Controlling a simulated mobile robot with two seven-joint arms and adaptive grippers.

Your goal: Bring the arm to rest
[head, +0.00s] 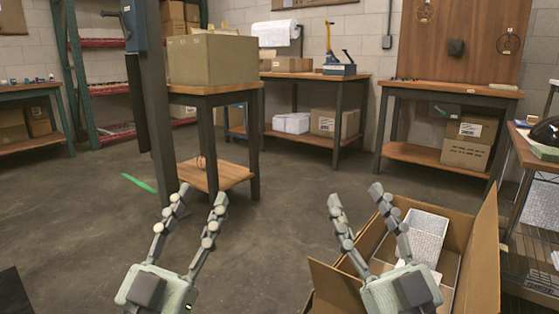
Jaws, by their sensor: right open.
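My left gripper (202,194) is in the lower middle left of the head view. Its two fingers point up and stand apart, with nothing between them. My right gripper (356,194) is to the right of it, also with its fingers apart and empty. Its right finger and palm overlap the open cardboard box in the picture; I cannot tell whether they touch it. No lamp parts can be made out.
An open cardboard box (478,255) at the lower right holds white packaging (425,235). Workbenches (340,77) stand along the back wall. A small table (215,97) bears a closed box (212,62). The grey floor (290,200) between is clear.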

